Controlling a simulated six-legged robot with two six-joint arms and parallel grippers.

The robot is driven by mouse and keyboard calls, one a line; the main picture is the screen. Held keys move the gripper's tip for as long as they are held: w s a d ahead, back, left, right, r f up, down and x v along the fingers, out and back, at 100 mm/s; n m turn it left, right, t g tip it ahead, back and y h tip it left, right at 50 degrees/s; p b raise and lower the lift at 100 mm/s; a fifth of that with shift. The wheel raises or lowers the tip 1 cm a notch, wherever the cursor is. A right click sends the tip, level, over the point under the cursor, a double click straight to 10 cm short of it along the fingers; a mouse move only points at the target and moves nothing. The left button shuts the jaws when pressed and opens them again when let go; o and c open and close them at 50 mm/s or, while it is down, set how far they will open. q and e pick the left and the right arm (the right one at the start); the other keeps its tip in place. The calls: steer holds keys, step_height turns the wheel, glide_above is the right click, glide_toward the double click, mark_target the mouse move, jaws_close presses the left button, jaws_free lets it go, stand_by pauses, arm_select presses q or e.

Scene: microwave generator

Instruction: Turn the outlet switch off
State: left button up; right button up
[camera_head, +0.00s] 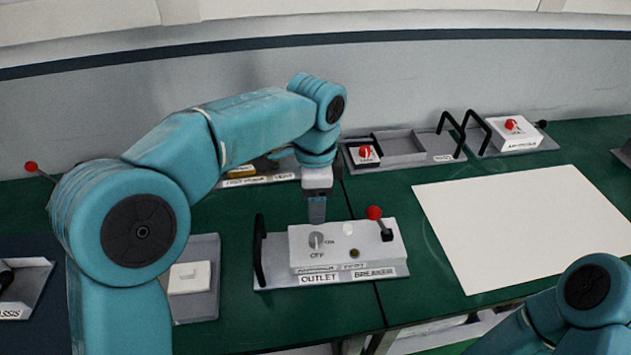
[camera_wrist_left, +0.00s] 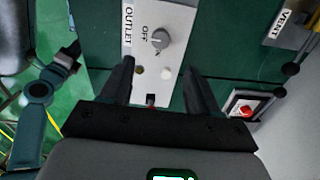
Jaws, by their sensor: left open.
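The outlet switch (camera_head: 316,241) is a round grey knob on the white top of the outlet and breaker box (camera_head: 370,247), with OFF and ON marks beside it. The knob also shows in the left wrist view (camera_wrist_left: 159,39), beyond the fingertips. My left gripper (camera_head: 317,215) points down just behind and above the knob, apart from it. In the left wrist view its two fingers (camera_wrist_left: 160,75) are spread with nothing between them. My right arm shows at the lower right of the head view; its gripper is out of view.
A red-knobbed breaker lever (camera_head: 376,214) stands at the box's right. A black handle (camera_head: 259,250) rises at its left. A white sheet (camera_head: 530,225) lies flat to the right. Black handles (camera_head: 474,133) and a red-buttoned unit (camera_head: 511,130) stand behind. A white switch panel (camera_head: 190,278) lies left.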

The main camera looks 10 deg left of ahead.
arm_select(q)
steer(key=shift+r, duration=2.4)
